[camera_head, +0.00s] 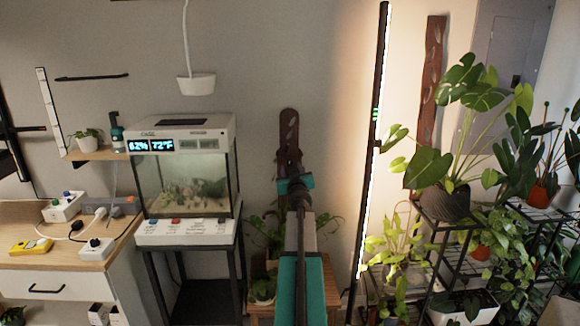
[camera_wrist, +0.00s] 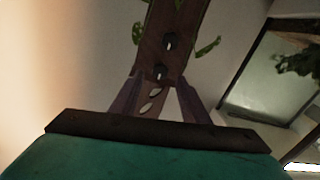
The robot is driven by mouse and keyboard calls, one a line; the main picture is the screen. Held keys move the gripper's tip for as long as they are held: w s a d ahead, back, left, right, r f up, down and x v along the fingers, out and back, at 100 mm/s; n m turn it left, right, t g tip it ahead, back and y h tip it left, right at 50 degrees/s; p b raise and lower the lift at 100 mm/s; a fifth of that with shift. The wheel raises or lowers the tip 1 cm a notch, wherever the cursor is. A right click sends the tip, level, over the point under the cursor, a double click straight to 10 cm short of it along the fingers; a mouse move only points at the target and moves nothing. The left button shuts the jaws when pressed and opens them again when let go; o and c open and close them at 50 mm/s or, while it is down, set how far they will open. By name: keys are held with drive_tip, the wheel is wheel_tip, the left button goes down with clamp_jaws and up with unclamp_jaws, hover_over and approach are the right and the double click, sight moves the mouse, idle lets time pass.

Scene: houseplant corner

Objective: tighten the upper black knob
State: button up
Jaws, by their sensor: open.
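A brown slotted plank (camera_head: 289,120) stands upright against the wall behind my arm, in the middle of the head view. In the wrist view the plank (camera_wrist: 178,20) carries two small dark knobs, one higher in the picture (camera_wrist: 169,43) and one lower (camera_wrist: 160,72). The wrist picture looks turned over, so I cannot tell which is the upper knob. My gripper (camera_wrist: 157,84) is open and empty, its fingers showing on either side of the plank. I cannot judge the gap to the knobs. In the head view my arm hides the plank's lower part.
A glass terrarium (camera_head: 187,182) stands left on a black stand. A wooden desk (camera_head: 95,262) with plugs and switches is farther left. A lit vertical lamp bar (camera_head: 377,130) rises right of my arm. Plants on black shelves (camera_head: 435,226) crowd the right. A white pendant (camera_head: 196,84) hangs above.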

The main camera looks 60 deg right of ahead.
sight(290, 164)
drive_tip(key=shift+p+x, duration=0.3)
drive_tip(key=shift+x, duration=1.4)
drive_tip(key=c, duration=1.1)
